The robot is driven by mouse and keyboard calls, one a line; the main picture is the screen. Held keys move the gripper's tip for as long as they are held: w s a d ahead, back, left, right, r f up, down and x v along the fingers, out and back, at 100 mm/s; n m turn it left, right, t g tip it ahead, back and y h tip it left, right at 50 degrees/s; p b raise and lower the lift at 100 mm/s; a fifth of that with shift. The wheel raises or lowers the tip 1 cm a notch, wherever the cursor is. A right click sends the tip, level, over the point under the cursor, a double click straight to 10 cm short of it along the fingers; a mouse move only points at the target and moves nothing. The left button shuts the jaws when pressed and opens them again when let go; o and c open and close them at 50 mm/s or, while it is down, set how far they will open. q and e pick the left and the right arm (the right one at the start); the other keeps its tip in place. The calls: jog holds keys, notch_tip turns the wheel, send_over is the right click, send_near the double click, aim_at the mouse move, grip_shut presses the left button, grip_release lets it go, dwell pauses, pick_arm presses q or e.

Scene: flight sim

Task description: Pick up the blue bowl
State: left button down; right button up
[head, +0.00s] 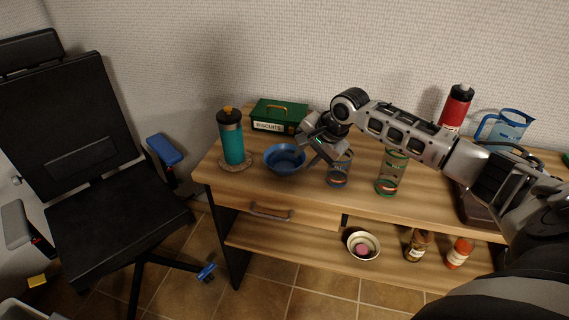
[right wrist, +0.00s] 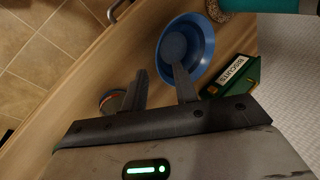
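The blue bowl (head: 285,159) stands upright near the front edge of the wooden table, between the teal bottle and a glass. My right gripper (head: 315,151) is above and just right of the bowl. In the right wrist view its two fingers (right wrist: 158,70) are apart, with nothing held between them. One finger overlaps the near part of the blue bowl (right wrist: 201,48) in that view; I cannot tell whether it touches. My left gripper is not in view.
The teal bottle (head: 232,137) stands left of the bowl, a green biscuit tin (head: 279,115) behind it. Glasses (head: 338,170) (head: 390,174) stand to the right, under my right arm. A black chair (head: 80,160) is left of the table.

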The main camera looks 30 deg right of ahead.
aim_at(300, 165)
jog(key=x, duration=0.5)
jog(key=shift+w+d+f, duration=0.15)
jog(key=shift+f, duration=0.2)
grip_shut()
